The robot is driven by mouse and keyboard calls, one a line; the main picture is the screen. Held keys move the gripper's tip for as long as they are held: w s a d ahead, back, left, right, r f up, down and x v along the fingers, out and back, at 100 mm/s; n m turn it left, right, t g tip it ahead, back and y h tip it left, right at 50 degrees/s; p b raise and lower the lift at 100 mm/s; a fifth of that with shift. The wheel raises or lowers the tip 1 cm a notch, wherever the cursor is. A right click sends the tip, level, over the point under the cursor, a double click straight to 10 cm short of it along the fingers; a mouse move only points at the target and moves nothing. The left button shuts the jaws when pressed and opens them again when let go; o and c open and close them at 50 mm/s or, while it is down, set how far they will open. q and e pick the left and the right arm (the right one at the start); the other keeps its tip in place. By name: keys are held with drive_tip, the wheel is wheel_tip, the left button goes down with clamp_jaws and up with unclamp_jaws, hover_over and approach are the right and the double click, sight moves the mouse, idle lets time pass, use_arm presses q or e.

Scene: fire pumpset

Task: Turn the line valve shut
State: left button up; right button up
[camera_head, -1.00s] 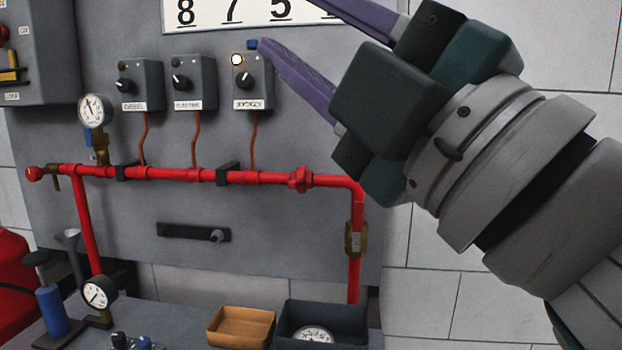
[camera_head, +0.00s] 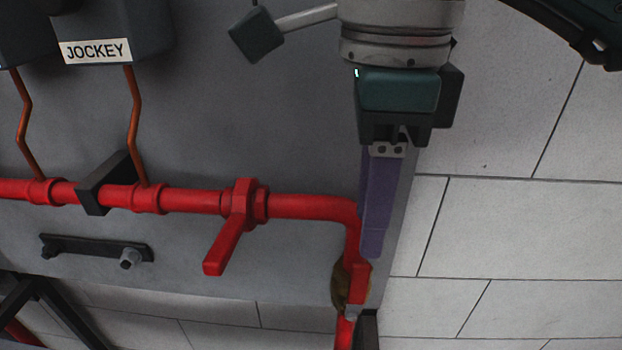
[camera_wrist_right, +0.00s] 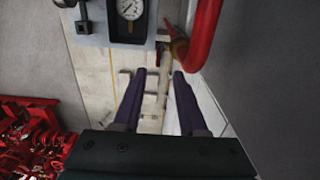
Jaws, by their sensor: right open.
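A red valve (camera_head: 240,203) sits on the horizontal red pipe, its red lever (camera_head: 221,248) angled down and left, across the pipe's line. My right gripper (camera_head: 373,248) points down to the right of this valve, beside the pipe's bend. It is apart from the lever and seen edge-on in the head view. In the right wrist view the gripper (camera_wrist_right: 155,72) shows two spread purple fingers with nothing between them. A brass fitting (camera_head: 342,287) on the vertical pipe is just below the fingertips and partly hidden. My left gripper is not in view.
The red pipe (camera_head: 310,206) runs along a grey panel (camera_head: 230,100). A jockey switch box (camera_head: 115,25) is at the upper left. A black bracket (camera_head: 95,247) lies below the pipe. In the right wrist view a gauge (camera_wrist_right: 130,8) sits in a dark tray.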

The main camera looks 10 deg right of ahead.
sight(361, 264)
wheel_tip(361, 264, down, 8)
drive_tip(key=shift+s+a+f+p, duration=0.15)
drive_tip(key=shift+f+p, duration=0.1)
drive_tip(key=shift+p, duration=0.15)
drive_tip(key=shift+c, duration=0.2)
clamp_jaws()
idle(1.1)
